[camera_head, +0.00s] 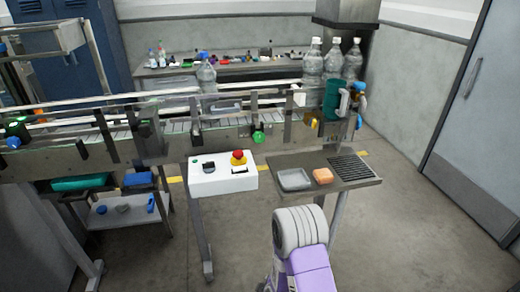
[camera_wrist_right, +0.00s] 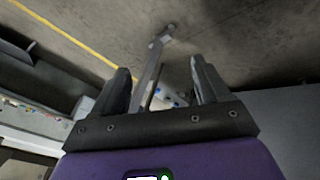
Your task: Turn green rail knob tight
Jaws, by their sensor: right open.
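A green knob (camera_head: 258,137) sits on the front of the conveyor's side rail, right of centre in the head view, above the white control box. Another green part (camera_head: 17,129) shows at the far left end of the conveyor. My right gripper (camera_wrist_right: 160,76) is open in its wrist view, with nothing between its fingers; past them are a grey leg and the floor. The knob is not seen in that view. A white and purple part of my arm shows at the bottom of the head view, with no fingers visible there. My left gripper is not in view.
A control box (camera_head: 222,174) with a red button stands in front of the conveyor. Bottles stand on the conveyor. Floor at right is clear.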

